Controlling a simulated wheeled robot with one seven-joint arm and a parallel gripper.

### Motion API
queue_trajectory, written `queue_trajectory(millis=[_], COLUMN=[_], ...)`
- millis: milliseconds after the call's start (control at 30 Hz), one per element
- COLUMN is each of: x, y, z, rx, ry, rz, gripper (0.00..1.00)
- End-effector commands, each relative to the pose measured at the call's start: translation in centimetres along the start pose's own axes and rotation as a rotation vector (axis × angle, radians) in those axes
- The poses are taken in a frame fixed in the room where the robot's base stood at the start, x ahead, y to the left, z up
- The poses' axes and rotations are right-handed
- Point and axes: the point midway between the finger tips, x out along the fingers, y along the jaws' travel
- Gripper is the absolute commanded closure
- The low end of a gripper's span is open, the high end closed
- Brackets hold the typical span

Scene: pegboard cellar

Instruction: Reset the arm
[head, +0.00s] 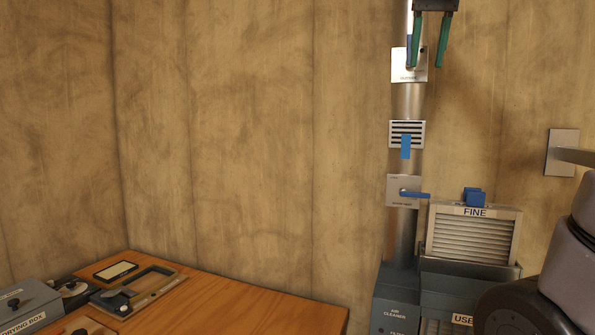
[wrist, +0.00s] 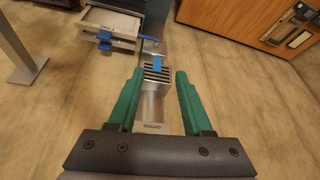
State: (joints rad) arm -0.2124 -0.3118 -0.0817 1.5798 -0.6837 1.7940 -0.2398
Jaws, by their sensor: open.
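My gripper (head: 429,66) shows at the top of the head view, with two green fingers apart and nothing between them. In the wrist view my gripper (wrist: 160,73) is also open, its fingers on either side of the grey duct pipe (wrist: 153,106) beyond. I cannot tell how far the fingertips are from the pipe. In the head view the pipe (head: 407,103) carries an upper plate (head: 402,75) near the left finger.
Below on the pipe are a louvred vent (head: 407,128) with a blue tab and a plate with a blue lever (head: 416,195). A filter marked FINE (head: 472,240) stands by the air cleaner (head: 395,305). A wooden bench (head: 240,305) holds boxes at left. The wall between is bare.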

Motion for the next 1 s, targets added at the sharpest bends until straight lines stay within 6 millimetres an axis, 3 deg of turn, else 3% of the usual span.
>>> queue_trajectory(millis=[33,200,433,633,1000], x=[1.8,8.0,15.2,17.6,17.7], y=[0.3,0.1,-0.1,-0.1,-0.1], z=[2.2,8.9,16.2,18.5,18.5], rx=[-0.003,0.030,0.149,0.204,0.205], ry=[0.005,0.051,0.121,0.150,0.150], rz=[-0.029,-0.142,-0.248,-0.274,-0.275], gripper=[0.50,0.50,0.50,0.50,0.50])
